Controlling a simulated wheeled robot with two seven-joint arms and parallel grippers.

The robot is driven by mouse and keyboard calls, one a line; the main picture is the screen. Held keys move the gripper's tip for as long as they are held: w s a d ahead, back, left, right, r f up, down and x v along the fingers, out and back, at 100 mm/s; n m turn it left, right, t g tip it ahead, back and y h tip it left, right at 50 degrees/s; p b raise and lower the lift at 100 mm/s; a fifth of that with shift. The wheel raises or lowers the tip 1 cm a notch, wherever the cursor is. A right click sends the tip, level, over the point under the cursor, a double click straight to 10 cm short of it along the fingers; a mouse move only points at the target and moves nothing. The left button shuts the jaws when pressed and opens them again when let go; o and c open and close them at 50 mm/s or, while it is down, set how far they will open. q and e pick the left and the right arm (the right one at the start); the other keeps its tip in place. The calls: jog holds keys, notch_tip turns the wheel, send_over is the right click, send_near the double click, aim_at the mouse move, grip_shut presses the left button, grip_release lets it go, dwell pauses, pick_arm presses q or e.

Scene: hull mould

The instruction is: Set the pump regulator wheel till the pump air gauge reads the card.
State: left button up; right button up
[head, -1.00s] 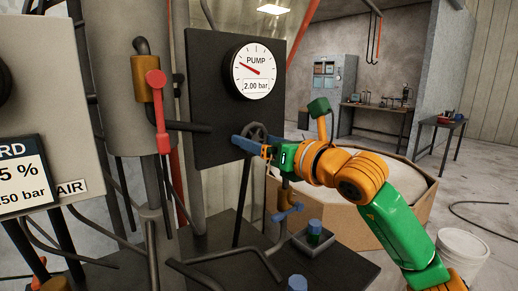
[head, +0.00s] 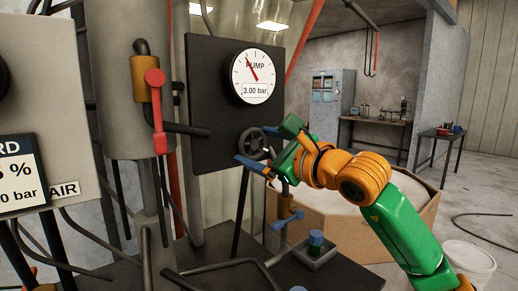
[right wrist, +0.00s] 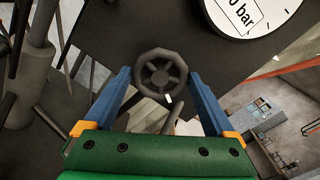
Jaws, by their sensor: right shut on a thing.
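The pump air gauge (head: 252,78) is a white dial on a dark panel, with a red needle pointing up and left and a readout of 3.00 bar. It is partly cut off in the right wrist view (right wrist: 250,14). The regulator wheel (head: 249,142) is a dark spoked handwheel below it. My right gripper (head: 252,146) is shut on the wheel, with its blue fingers on either side of the rim in the right wrist view (right wrist: 160,74).
A red lever (head: 157,110) and pipes stand left of the panel (head: 208,75). Below the wheel are a blue-handled valve (head: 287,220) and a tray (head: 327,255) holding a blue-green piece. An octagonal bin (head: 400,240) and a white bucket (head: 468,262) stand right.

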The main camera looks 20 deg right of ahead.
jog(key=shift+r+n, duration=0.1)
jog(key=shift+n, duration=0.2)
dwell(0.4)
jog(key=o, duration=1.1)
jog(key=shift+c, duration=0.2)
jog(key=b+v, duration=0.3)
jog(key=v, duration=0.4)
jog(key=shift+s+b, duration=0.25)
jog(key=shift+b, duration=0.1)
jog(key=shift+w, duration=0.1)
